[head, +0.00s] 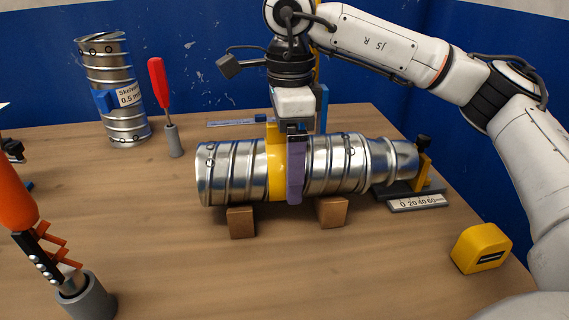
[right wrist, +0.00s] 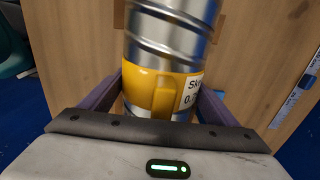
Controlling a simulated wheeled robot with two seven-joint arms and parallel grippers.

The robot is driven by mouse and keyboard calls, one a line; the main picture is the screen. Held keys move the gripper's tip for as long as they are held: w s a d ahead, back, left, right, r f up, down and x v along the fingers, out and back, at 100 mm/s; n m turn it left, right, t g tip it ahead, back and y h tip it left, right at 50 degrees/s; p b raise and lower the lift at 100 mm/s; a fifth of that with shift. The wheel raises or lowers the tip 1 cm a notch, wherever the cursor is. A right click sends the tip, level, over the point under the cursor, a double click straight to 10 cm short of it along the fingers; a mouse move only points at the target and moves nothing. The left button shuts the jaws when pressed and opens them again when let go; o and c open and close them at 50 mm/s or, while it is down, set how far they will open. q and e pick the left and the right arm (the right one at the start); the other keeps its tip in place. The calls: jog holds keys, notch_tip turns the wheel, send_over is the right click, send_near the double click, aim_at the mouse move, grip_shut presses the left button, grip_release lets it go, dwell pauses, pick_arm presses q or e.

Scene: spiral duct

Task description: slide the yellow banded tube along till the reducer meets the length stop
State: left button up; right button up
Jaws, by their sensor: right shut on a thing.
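The yellow banded tube (head: 232,170) is ribbed shiny metal, lying on its side on two wooden blocks. Its yellow band (head: 277,174) shows in the right wrist view (right wrist: 160,90), with a raised yellow tab and a partly hidden white label. My right gripper (head: 294,168) reaches down from above, its purple fingers shut across the tube at the band. The far finger is hidden in the head view. The reducer (head: 392,161) is the narrowing right end of the metal run. It lies close to the yellow length stop (head: 425,170); I cannot tell whether they touch. My left gripper is not in view.
Wooden blocks (head: 241,222) support the run. A scale plate (head: 418,203) lies by the stop. A yellow tape measure (head: 481,248) sits at front right. A labelled duct (head: 112,70), red-handled tool (head: 158,85) and orange-handled tool (head: 14,205) stand left. The front middle table is clear.

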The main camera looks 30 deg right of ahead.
jog(key=shift+s+d, duration=0.2)
jog(key=shift+d, duration=0.35)
jog(key=o, duration=1.4)
jog(key=shift+c, duration=0.2)
notch_tip(320, 180, up, 9)
jog(key=shift+r+p, duration=0.15)
jog(key=shift+p, duration=0.9)
jog(key=shift+r, duration=0.55)
jog(key=shift+s, duration=0.1)
